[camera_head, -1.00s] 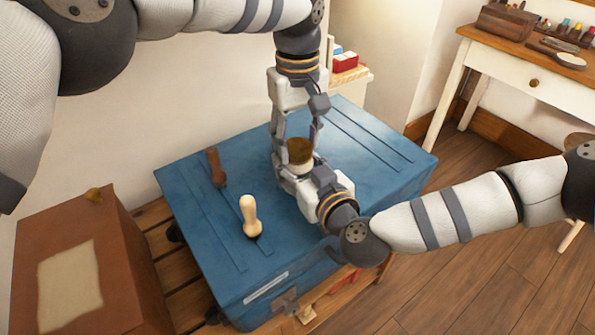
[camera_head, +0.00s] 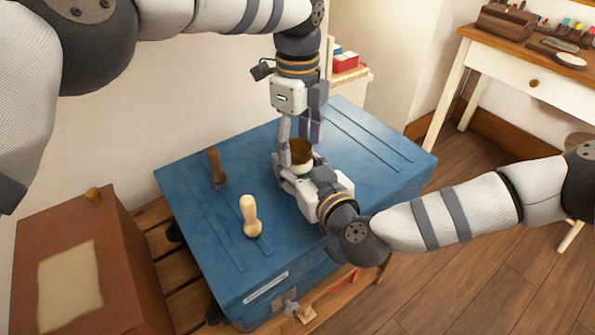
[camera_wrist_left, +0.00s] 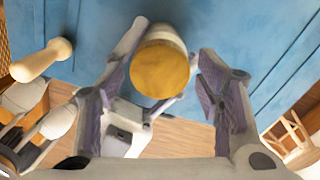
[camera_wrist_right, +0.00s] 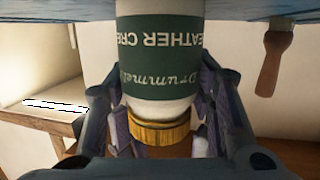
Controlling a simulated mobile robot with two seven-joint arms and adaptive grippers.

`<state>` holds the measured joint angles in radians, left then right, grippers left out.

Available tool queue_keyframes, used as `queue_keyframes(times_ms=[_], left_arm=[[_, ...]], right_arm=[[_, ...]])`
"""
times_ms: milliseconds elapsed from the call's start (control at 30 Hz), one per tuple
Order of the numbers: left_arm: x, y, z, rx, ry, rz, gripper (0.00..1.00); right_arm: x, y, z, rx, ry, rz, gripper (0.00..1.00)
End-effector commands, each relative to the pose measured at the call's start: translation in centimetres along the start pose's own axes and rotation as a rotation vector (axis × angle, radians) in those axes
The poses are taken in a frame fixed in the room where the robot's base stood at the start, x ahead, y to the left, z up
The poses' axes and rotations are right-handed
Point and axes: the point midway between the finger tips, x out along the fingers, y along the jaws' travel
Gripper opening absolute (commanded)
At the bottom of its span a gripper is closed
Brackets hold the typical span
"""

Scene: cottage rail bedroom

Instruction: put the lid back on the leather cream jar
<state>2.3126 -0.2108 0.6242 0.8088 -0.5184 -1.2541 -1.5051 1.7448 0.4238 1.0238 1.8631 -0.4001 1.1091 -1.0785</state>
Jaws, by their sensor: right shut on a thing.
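The leather cream jar (camera_wrist_right: 160,60) is white with a green label, upright on the blue trunk; its base is out of frame in the right wrist view. The brass-coloured lid (camera_head: 301,149) sits on the jar's mouth. Its ridged rim shows against the jar in the right wrist view (camera_wrist_right: 160,132); I cannot tell how tight it is. My right gripper (camera_head: 300,178) is shut on the jar from the side. My left gripper (camera_head: 298,133) points down over the lid. In the left wrist view its fingers are spread wide, with clear space around the lid (camera_wrist_left: 160,69).
The blue trunk (camera_head: 205,250) also carries a pale wooden-handled tool (camera_head: 249,214) and a brown-handled brush (camera_head: 215,166), left of the jar. A brown box (camera_head: 120,235) stands at the left. A white desk (camera_head: 500,75) is at the back right. The trunk's right side is clear.

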Motion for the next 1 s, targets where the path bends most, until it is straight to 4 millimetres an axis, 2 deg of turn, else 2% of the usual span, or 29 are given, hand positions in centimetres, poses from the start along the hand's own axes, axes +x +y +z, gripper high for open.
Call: queue_keyframes(times_ms=[267, 367, 467, 700, 800, 1000], left_arm=[[0.0, 0.0, 0.0, -0.001, 0.0, 0.0, 0.68], [-0.6, -0.1, 0.0, -0.002, -0.001, -0.002, 0.68], [-2.3, -0.1, 0.1, -0.002, -0.003, -0.005, 0.68], [-8.0, -0.1, 0.0, -0.002, -0.002, -0.004, 0.68], [-9.9, -0.1, 0.0, -0.002, -0.002, -0.004, 0.68], [-11.8, 0.0, 0.0, -0.001, 0.0, -0.002, 0.68]], right_arm=[[0.0, 0.0, 0.0, 0.0, 0.0, 0.0, 0.0], [0.0, 0.0, 0.0, 0.0, 0.0, 0.0, 0.0], [0.0, 0.0, 0.0, 0.0, 0.0, 0.0, 0.0], [0.0, 0.0, 0.0, 0.0, 0.0, 0.0, 0.0], [0.0, 0.0, 0.0, 0.0, 0.0, 0.0, 0.0], [0.0, 0.0, 0.0, 0.0, 0.0, 0.0, 0.0]])
